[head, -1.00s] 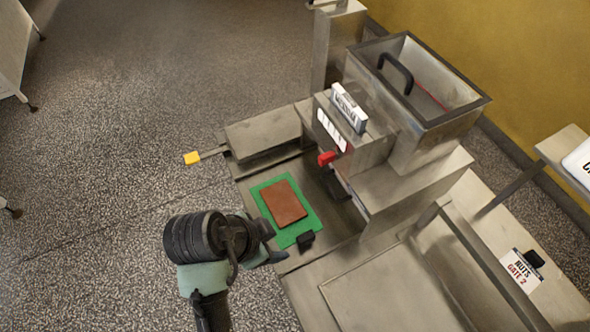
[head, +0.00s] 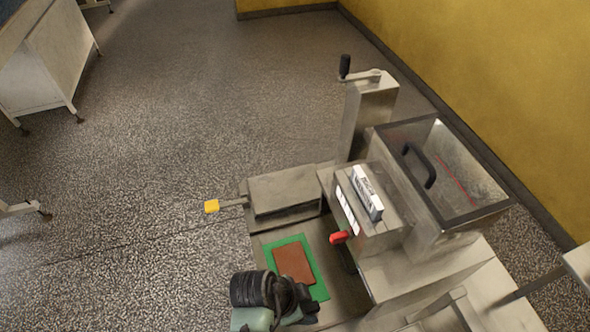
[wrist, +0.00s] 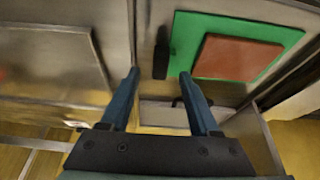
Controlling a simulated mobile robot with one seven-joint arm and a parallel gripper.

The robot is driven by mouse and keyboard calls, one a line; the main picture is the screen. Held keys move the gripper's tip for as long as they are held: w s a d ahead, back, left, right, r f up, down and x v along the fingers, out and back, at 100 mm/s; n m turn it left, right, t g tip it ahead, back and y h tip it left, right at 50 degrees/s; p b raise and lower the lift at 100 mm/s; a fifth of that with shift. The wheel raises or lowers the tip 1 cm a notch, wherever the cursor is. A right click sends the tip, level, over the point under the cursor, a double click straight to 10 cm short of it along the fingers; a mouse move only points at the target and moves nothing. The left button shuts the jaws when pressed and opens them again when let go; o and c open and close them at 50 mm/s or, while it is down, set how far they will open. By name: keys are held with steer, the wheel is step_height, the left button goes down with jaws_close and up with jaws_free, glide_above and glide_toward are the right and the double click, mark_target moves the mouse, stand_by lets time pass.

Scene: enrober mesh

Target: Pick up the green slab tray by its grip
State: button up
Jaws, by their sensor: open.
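The green slab tray (head: 321,292) lies flat in the bay of the steel machine with a brown slab (head: 294,265) on top. In the wrist view the green tray (wrist: 183,45) is at the upper right, its brown slab (wrist: 235,58) on it. The tray's black grip (wrist: 161,55) stands at its left edge, just beyond my fingertips and roughly between them in the picture. My gripper (wrist: 159,75) is open and empty. Contact with the grip cannot be made out. In the head view my wrist covers the tray's near corner, and the grip is hidden.
A yellow-ended handle (head: 211,206) juts out left. A steel block (head: 284,193) borders the tray's far side.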

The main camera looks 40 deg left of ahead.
mark_target(311, 306)
steer(key=shift+p+x, duration=0.3)
steer(key=shift+x, duration=1.7)
steer(key=shift+d, duration=0.1)
jaws_close()
